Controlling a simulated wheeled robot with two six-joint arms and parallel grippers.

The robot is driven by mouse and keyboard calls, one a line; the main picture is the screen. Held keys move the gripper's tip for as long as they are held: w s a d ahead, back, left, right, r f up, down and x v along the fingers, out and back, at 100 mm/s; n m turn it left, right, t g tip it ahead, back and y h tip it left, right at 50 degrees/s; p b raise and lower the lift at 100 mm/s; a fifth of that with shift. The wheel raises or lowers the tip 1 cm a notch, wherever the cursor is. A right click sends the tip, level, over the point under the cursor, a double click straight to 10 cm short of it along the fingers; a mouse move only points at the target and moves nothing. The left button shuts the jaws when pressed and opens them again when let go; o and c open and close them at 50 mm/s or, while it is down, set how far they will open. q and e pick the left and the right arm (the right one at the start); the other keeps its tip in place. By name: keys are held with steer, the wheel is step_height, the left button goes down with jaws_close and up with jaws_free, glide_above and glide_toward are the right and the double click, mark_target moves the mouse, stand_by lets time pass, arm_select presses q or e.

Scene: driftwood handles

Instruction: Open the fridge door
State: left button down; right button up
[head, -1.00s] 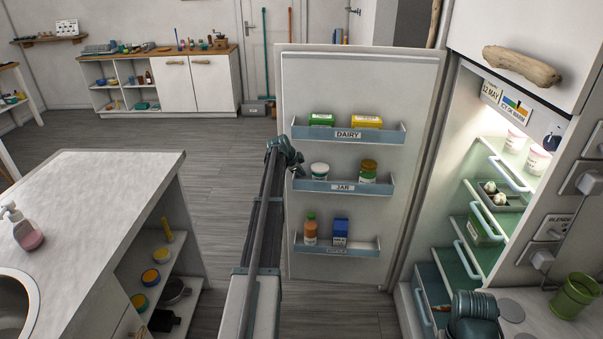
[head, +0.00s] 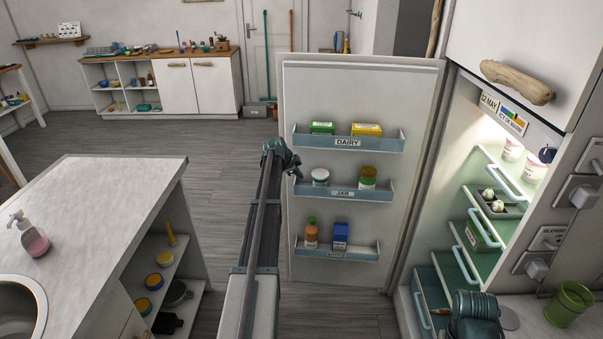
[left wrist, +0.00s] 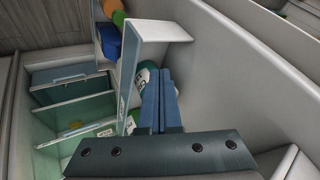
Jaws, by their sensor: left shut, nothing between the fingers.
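The fridge door (head: 345,95) stands wide open, its inner side facing me, with racks of jars, cartons and bottles. The lit fridge interior (head: 480,215) shows to its right. My left gripper (head: 294,168) is at the door's free left edge, beside the middle rack. In the left wrist view its blue fingers (left wrist: 160,103) are shut with nothing between them, in front of the inner side of the door (left wrist: 235,75) and a door rack (left wrist: 150,32). I cannot tell whether they touch the door. The outer side and handle of the door are hidden.
A counter island with a sink (head: 105,190) stands at the left. A driftwood handle (head: 518,82) is on the cupboard above the fridge. A green cup (head: 569,304) stands on the counter at the lower right. The floor (head: 215,160) between island and door is clear.

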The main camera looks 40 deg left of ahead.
arm_select(q)
steer(key=p+v, duration=0.6)
steer(key=v, duration=0.3)
steer(key=shift+r, duration=0.2)
steer(key=shift+s, duration=0.15)
steer(key=s+d+f+n+g+h, duration=0.1)
steer(key=s+d, duration=0.2)
steer(key=d, duration=0.9)
steer(key=s+d+f+g, duration=0.1)
steer(key=s+d+g, duration=0.1)
steer(key=d, duration=1.1)
steer(key=s+d+f+n+g+h, duration=0.1)
steer(key=s+d, duration=0.2)
steer(key=d, duration=0.9)
steer(key=s+d+f+n+g+y, duration=0.1)
steer(key=s+d+n+g+y, duration=0.1)
steer(key=s+d, duration=1.7)
steer(key=s+g+y, duration=0.1)
steer(key=s, duration=0.3)
steer(key=shift+s+d+n+g, duration=0.25)
steer(key=shift+s+n+g, duration=0.1)
steer(key=shift+n+g, duration=0.05)
steer(key=shift+f, duration=0.15)
